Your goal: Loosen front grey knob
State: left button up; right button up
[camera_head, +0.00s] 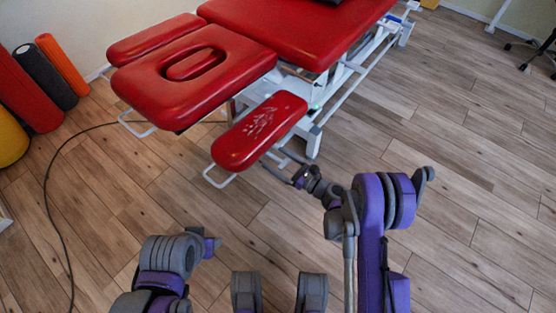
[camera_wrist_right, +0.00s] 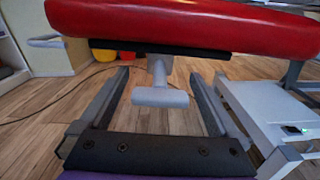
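The front grey knob (camera_wrist_right: 160,96) is a T-shaped grey handle on a short stem under a red pad (camera_wrist_right: 190,25). In the head view this pad is the small armrest (camera_head: 260,130) on the near side of the couch, and the knob is hidden. My right gripper (camera_head: 288,168) is under the armrest's near right edge. In the right wrist view the right gripper (camera_wrist_right: 160,76) is open, with one finger on each side of the knob. A gap shows between the knob and each finger. My left gripper does not show; only part of the left arm is visible.
The red couch (camera_head: 290,30) stands on a white metal frame (camera_head: 345,75). A red face-hole headrest (camera_head: 235,55) is left of the armrest. Foam rollers (camera_head: 45,75) stand by the left wall. A dark cable (camera_head: 48,190) lies on the wooden floor.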

jog(key=c, duration=1.3)
jog(key=shift+n, duration=0.4)
jog(key=n, duration=0.3)
jog(key=shift+n, duration=0.4)
jog(key=n, duration=1.3)
jog(key=shift+n, duration=0.3)
jog(key=o, duration=1.4)
jog(key=shift+c, duration=0.2)
